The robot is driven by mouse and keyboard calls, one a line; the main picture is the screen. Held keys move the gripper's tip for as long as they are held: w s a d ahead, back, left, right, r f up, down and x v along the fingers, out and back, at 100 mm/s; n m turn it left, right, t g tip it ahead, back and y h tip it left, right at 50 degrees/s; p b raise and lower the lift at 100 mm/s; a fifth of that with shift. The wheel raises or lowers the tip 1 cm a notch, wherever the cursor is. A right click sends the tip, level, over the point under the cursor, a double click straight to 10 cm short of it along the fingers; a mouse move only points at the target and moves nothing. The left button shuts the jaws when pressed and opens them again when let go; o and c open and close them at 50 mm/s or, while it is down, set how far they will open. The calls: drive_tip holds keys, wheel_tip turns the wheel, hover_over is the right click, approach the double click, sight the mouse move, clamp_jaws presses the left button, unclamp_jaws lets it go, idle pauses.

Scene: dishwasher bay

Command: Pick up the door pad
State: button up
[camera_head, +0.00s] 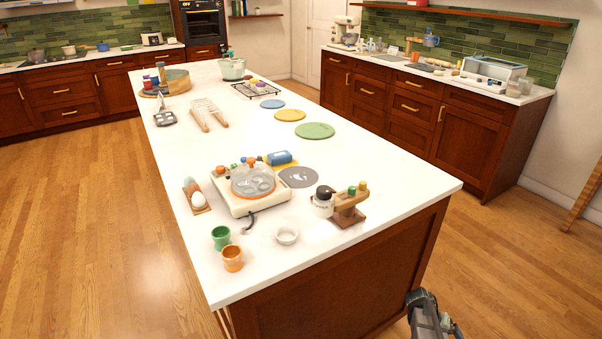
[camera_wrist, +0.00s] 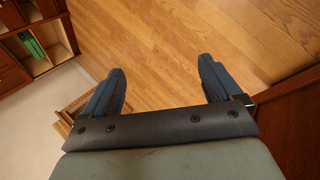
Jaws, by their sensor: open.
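I cannot pick out a door pad for certain in either view. My gripper (camera_wrist: 160,82) is open, with its two dark blue fingers spread apart and nothing between them.
The white-topped island (camera_head: 365,165) carries a hot plate with a clear lid (camera_head: 252,180), cups, and flat round mats, including a green one (camera_head: 314,131) and a grey one (camera_head: 298,177). A dark wood panel (camera_wrist: 297,125) stands close at the gripper's right. The floor (camera_head: 90,220) is clear left of the island.

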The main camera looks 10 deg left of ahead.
drive_tip(key=w+d+r+m+t+h, duration=0.25)
drive_tip(key=w+d+r, duration=0.25)
drive_tip(key=w+r, duration=0.85)
drive_tip(key=w+d+r+m+t+h, duration=0.1)
drive_tip(key=w+d+r+h, duration=0.35)
drive_tip(key=w+r, duration=0.85)
drive_tip(key=w+a+r+t, duration=0.1)
drive_tip(key=w+a+r, duration=0.2)
drive_tip(key=r, duration=0.5)
drive_tip(key=w+a+r+t, duration=0.1)
drive_tip(key=w+a+r, duration=0.25)
drive_tip(key=r, duration=0.45)
drive_tip(key=w+a+r+t+y, duration=0.1)
drive_tip(key=w+a+r, duration=0.2)
drive_tip(key=a, duration=0.4)
drive_tip(key=w+a+r+t, duration=0.1)
drive_tip(key=w+a+r, duration=0.25)
drive_tip(key=a, duration=0.35)
drive_tip(key=m+g+y, duration=0.3)
drive_tip(key=m+y, duration=0.2)
drive_tip(key=y, duration=0.5)
approach(279, 154)
drive_tip(key=x, duration=0.3)
drive_tip(key=shift+w+d+f+g, duration=0.15)
drive_tip(key=shift+w+d+g, duration=0.15)
drive_tip(key=shift+w, duration=0.1)
drive_tip(key=shift+x, duration=2.55)
drive_tip(key=shift+s+a+f, duration=0.1)
drive_tip(key=shift+f, duration=0.2)
drive_tip(key=shift+c, duration=0.3)
